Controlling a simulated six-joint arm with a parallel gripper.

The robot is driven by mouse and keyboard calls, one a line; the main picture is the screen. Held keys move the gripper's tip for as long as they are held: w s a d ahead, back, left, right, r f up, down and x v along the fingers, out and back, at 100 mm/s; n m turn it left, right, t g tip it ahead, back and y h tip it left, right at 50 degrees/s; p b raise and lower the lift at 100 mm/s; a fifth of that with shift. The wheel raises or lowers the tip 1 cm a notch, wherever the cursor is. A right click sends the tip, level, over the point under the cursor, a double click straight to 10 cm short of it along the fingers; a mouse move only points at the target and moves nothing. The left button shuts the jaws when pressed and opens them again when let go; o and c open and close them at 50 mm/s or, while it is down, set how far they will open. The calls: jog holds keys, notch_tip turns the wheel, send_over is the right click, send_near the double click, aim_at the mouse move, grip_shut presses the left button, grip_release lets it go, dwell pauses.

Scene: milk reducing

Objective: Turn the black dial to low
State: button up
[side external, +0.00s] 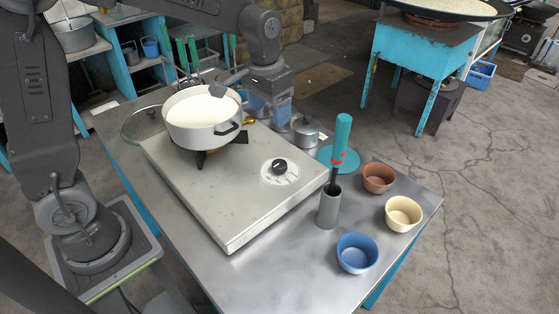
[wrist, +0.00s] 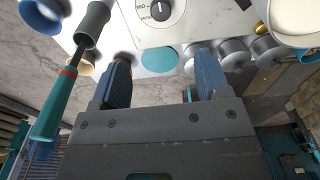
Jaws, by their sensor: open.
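The black dial (side external: 279,167) sits on a round white plate at the front right of the pale hot plate (side external: 215,195). My gripper (side external: 270,108) is behind the hot plate, to the right of the pot, apart from the dial. In the wrist view my gripper (wrist: 161,68) has its two blue fingers spread wide, with nothing held between them.
A white pot (side external: 188,137) of milk stands on the burner. Metal lidded pots (side external: 305,131) and a teal disc (side external: 349,159) lie behind the hot plate. A teal-handled tool (side external: 341,140) stands in a grey cup (side external: 328,211). Brown, cream and blue bowls (side external: 357,266) are at right.

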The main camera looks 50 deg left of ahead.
aim_at(279, 164)
jog(key=shift+g, duration=0.4)
jog(key=w+f, duration=0.1)
jog(key=f, duration=0.4)
jog(key=w+f, duration=0.1)
jog(key=f, duration=1.1)
jog(key=shift+w, duration=0.4)
jog(key=c, duration=0.9)
